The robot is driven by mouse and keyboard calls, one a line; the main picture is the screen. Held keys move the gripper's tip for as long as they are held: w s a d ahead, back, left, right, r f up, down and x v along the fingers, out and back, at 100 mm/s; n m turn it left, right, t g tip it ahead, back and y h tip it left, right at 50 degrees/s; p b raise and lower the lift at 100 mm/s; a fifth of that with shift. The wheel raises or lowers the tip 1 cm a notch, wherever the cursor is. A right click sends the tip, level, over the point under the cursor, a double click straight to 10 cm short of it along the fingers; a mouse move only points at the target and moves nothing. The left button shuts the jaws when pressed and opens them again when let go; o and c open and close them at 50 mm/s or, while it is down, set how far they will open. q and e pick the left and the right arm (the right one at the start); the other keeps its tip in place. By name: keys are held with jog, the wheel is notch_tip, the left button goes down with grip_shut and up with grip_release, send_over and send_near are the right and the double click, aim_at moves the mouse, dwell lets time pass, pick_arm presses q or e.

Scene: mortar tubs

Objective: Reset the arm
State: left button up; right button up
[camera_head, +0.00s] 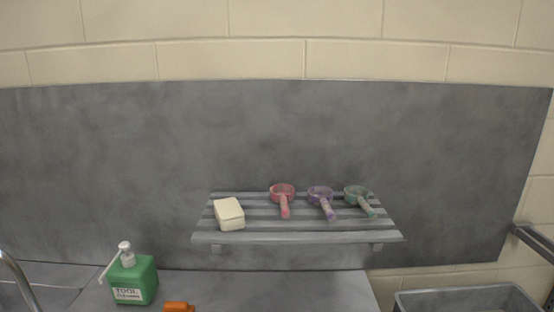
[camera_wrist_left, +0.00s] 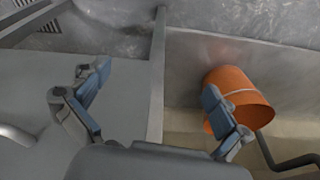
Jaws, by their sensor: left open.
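My left gripper (camera_wrist_left: 157,77) shows in the left wrist view with its two blue-grey fingers spread wide and nothing between them. It is over a grey counter (camera_wrist_left: 120,130) and its edge. An orange tub (camera_wrist_left: 240,92) with a pale band lies beyond the right finger, which partly covers it. I cannot tell whether the finger touches it. Neither gripper shows in the head view.
A slatted wall shelf (camera_head: 300,237) holds a cream block (camera_head: 229,213) and red (camera_head: 283,196), purple (camera_head: 321,198) and green (camera_head: 358,197) handled scoops. A green pump bottle (camera_head: 135,279) and an orange object (camera_head: 179,307) are below. A grey basin (camera_head: 470,298) stands at lower right.

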pick_arm(q)
jog(key=s+a+f+b, duration=0.1)
jog(key=s+f+b, duration=0.1)
jog(key=s+f, duration=0.6)
jog(key=s+a+f+g+b, duration=0.1)
jog(key=s+a+f+b, duration=0.1)
jog(key=s+f, duration=0.7)
notch_tip(320, 180, down, 5)
jog(key=shift+r, duration=0.1)
